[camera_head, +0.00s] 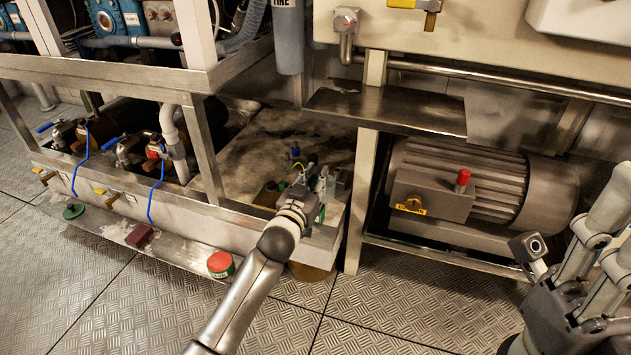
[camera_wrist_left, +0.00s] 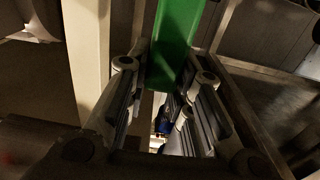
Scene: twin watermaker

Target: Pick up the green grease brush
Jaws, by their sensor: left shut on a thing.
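My left gripper (camera_head: 312,188) reaches over the ledge at the front of the white frame, beside a white upright post. In the left wrist view a flat green piece, which I take to be the green grease brush (camera_wrist_left: 180,42), stands between the two fingers (camera_wrist_left: 168,100). The fingers are shut on it. Its far end runs out of the top of that view. In the head view the gripper hides most of the brush. My right gripper (camera_head: 572,270) is at the lower right edge, partly cut off, apparently empty; its opening is unclear.
A grey motor (camera_head: 485,183) with a red knob sits right of the post. A red-topped green can (camera_head: 221,264), a dark red block (camera_head: 139,236) and a green disc (camera_head: 73,211) lie along the low front ledge. Valves with blue handles stand at left. The checker-plate floor in front is clear.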

